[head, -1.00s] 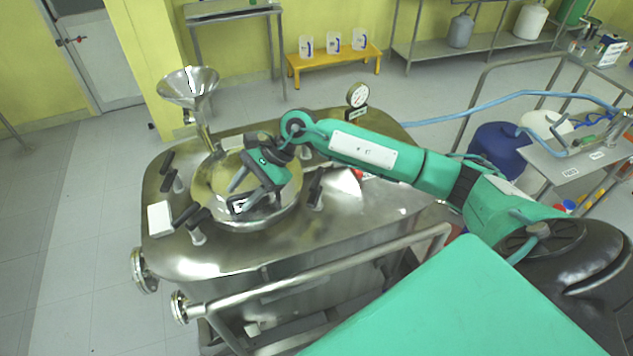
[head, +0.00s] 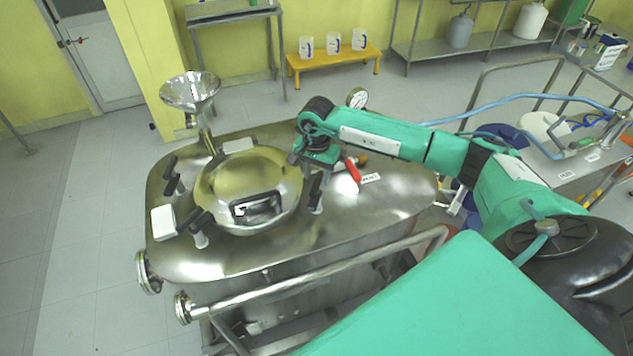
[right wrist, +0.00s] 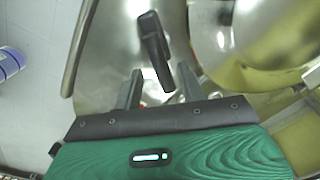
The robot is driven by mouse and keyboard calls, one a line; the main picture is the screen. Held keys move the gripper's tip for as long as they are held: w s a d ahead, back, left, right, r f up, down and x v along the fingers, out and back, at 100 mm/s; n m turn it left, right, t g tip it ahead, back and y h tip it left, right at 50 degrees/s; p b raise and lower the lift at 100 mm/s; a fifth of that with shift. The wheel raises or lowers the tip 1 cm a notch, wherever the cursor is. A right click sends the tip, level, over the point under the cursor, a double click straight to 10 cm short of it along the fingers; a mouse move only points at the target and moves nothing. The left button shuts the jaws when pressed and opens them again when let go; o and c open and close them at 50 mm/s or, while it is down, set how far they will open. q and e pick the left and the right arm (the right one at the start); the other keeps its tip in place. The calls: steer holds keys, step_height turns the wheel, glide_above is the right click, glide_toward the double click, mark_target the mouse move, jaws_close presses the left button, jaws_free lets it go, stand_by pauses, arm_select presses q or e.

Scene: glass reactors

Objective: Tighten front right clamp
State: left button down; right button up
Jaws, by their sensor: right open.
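The front right clamp (head: 317,192) is a dark handle on a metal post, standing upright at the right edge of the round steel lid (head: 235,175). My right gripper (head: 313,162) is just above and behind it, pointing down. In the right wrist view the clamp's dark handle (right wrist: 154,45) reaches between the two open fingers of my gripper (right wrist: 159,78); I cannot tell whether they touch it. The gripper holds nothing. Other dark clamps stand on the left side, including the front left clamp (head: 193,222). My left gripper is out of view.
A steel funnel (head: 190,92) rises behind the lid. A red-handled valve (head: 352,173) and a pressure gauge (head: 357,98) stand to the right. A white box (head: 163,221) sits at the left edge. A steel rail (head: 310,274) runs along the vessel's front.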

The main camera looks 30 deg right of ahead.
mark_target(317, 182)
steer(key=shift+f+p, duration=0.7)
steer(key=shift+f, duration=2.05)
